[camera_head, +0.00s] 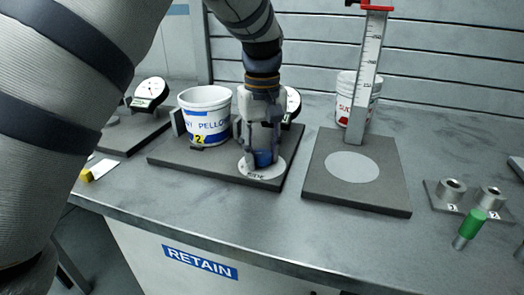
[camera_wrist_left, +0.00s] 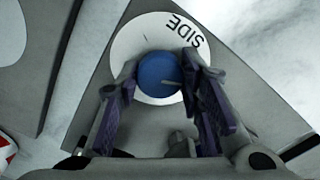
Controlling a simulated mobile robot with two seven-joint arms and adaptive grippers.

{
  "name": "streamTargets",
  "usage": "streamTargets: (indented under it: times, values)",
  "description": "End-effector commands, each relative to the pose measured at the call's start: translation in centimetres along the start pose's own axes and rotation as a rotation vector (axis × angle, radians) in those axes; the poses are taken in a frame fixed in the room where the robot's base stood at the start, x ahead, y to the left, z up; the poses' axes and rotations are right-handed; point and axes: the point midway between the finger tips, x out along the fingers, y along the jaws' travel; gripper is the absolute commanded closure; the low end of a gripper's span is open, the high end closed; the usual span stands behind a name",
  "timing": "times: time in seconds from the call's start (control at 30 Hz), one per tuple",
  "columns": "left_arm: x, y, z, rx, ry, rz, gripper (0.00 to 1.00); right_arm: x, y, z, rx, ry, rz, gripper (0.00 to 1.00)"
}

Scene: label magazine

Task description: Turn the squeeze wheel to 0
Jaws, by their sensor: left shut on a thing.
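A blue round knob (camera_wrist_left: 158,72) sits on a white disc (camera_wrist_left: 124,45) lettered "SIDE"; no squeeze lettering is legible here. A short pale line on the knob points to the right in the left wrist view. In the head view the knob (camera_head: 263,158) and disc (camera_head: 262,174) are at the front right of a dark grey base plate (camera_head: 215,168). My left gripper (camera_head: 260,152) comes down from above and is shut on the blue knob, one finger on each side. No 0 mark is readable. My right gripper is not in view.
A white pail (camera_head: 206,112) marked 2 and a partly hidden round gauge (camera_head: 293,104) stand close to the gripper. To the right is another plate (camera_head: 357,190) with an upright ruler (camera_head: 367,75). A green-topped peg (camera_head: 470,226) is near the front right edge.

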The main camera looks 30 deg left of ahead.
Motion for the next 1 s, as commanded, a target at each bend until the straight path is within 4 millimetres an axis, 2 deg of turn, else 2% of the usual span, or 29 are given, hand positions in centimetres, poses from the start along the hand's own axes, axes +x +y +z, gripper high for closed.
streamTargets:
  times: [0.3, 0.83, 0.87, 0.93, 1.0]
  values:
    - [0.09, -0.03, 0.00, -0.105, -0.001, -0.002, 0.94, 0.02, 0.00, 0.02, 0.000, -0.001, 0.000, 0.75]
    - [0.10, -0.04, 0.02, -0.126, -0.002, -0.002, 0.94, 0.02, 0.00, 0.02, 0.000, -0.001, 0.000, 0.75]
    - [0.10, -0.04, 0.02, -0.126, -0.002, -0.002, 0.61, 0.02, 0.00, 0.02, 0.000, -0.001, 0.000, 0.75]
    - [0.10, -0.04, 0.02, -0.125, -0.002, -0.002, 0.46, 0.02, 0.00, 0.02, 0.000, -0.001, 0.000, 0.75]
    - [0.09, -0.03, 0.01, -0.125, -0.002, -0.001, 0.46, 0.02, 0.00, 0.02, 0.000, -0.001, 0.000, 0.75]
